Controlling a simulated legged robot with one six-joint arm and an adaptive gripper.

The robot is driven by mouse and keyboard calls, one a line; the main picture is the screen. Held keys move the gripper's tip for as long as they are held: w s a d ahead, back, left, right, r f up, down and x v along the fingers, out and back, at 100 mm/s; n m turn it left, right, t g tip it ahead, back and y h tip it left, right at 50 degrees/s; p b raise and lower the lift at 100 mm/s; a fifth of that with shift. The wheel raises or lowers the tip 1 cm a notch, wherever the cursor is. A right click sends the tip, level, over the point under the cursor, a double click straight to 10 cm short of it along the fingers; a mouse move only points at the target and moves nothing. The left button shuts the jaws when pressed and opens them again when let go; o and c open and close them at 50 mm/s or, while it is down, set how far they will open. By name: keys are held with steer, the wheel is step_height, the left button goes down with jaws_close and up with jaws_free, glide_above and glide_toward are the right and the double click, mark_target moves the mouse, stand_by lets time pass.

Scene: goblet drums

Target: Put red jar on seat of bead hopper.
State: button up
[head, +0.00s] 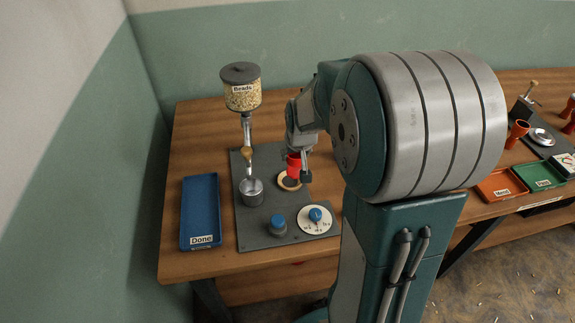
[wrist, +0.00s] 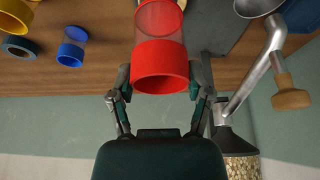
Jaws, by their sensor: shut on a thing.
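The red jar (head: 294,164) is in my gripper (head: 302,168), at the wooden ring seat (head: 289,182) on the bead hopper's dark base. In the wrist view the jar (wrist: 161,66) shows a red band and a clear body between my gripper's two fingers (wrist: 160,88). Whether the jar touches the seat I cannot tell. The bead hopper (head: 242,96) stands behind, with a dark lid, a "Beads" label and a metal pipe. My gripper and the jar cover part of the seat.
A metal cup (head: 252,191) stands under the pipe. A blue knob (head: 277,224) and a white dial (head: 315,218) sit at the base's front. A blue "Done" tray (head: 200,210) is at left. The wrist view shows blue (wrist: 72,48) and yellow (wrist: 15,14) jars.

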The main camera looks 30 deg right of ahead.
steer(key=x, duration=0.6)
steer(key=w+x, duration=0.1)
steer(key=x, duration=0.3)
steer(key=shift+w+a+r, duration=0.1)
steer(key=shift+a, duration=0.3)
steer(key=shift+d, duration=0.15)
steer(key=o, duration=1.2)
steer(key=shift+d, duration=0.3)
steer(key=shift+a, duration=0.3)
